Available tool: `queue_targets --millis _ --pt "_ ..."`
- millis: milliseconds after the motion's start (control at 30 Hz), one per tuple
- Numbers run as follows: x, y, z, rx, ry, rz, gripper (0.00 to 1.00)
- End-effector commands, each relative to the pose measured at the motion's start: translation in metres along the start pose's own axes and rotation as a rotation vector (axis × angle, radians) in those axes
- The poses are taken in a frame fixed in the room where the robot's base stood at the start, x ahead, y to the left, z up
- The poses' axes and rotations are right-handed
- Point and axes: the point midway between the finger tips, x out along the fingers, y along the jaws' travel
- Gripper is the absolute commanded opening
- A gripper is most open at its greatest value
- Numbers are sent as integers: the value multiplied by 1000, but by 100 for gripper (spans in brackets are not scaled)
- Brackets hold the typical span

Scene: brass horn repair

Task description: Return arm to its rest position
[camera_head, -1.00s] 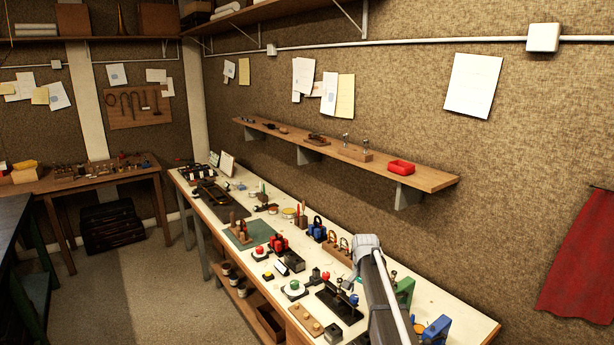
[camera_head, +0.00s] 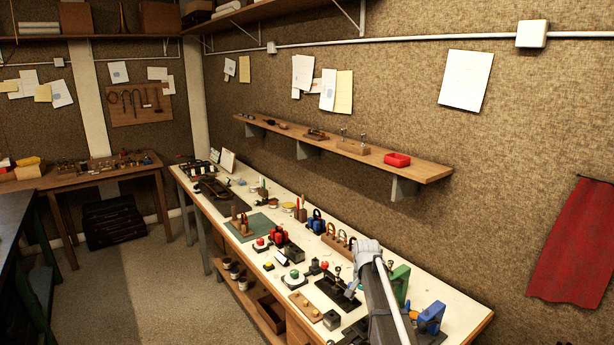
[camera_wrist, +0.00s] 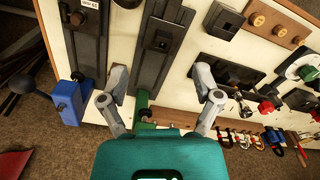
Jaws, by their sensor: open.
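My gripper (camera_wrist: 161,78) shows in the wrist view with its two grey fingers spread wide apart. It is open, and I see nothing held between the fingers. A long dark tool with a green end part (camera_wrist: 143,103) lies below and between the fingers, and I see no finger closed on it. In the head view my arm reaches over the near end of the workbench (camera_head: 462,322). The fingers are hidden there.
A blue stand (camera_head: 431,317) and a green stand (camera_head: 400,281) are close beside my arm. Several small tools and fixtures crowd the bench. A wall shelf with a red tray (camera_head: 397,159) hangs above. A red cloth (camera_head: 573,245) hangs at the right.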

Motion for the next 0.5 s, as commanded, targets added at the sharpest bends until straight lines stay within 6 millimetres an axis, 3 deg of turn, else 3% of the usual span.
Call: queue_targets --millis 367,500 --pt "30 43 68 -160 0 0 82" --pt "49 71 112 -271 0 1 82"
